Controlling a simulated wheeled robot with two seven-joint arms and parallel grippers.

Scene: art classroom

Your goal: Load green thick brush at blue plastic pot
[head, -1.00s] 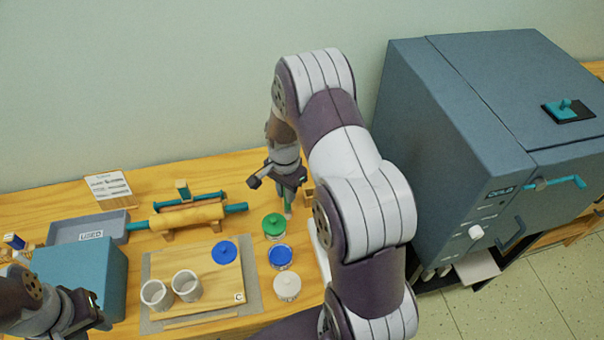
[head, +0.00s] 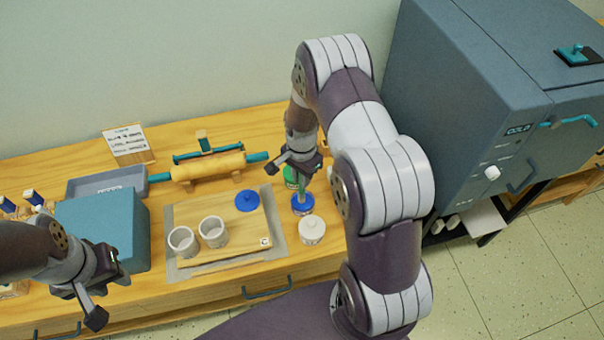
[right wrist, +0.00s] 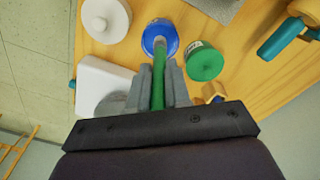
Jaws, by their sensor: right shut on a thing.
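My right gripper (head: 300,166) is shut on the green thick brush (head: 302,183), which points down. The blue plastic pot (head: 302,209) stands open on the table right under the brush. In the right wrist view, the green handle (right wrist: 158,88) runs between the fingers (right wrist: 157,85), and its grey tip end overlaps the opening of the blue pot (right wrist: 173,46). I cannot tell whether the tip touches the paint. My left gripper (head: 108,292) is empty and looks open, in front of the teal box.
The white pot (head: 312,230) and lidded green pot (right wrist: 205,62) stand close to the blue pot. A kiln (head: 460,120) is at the right.

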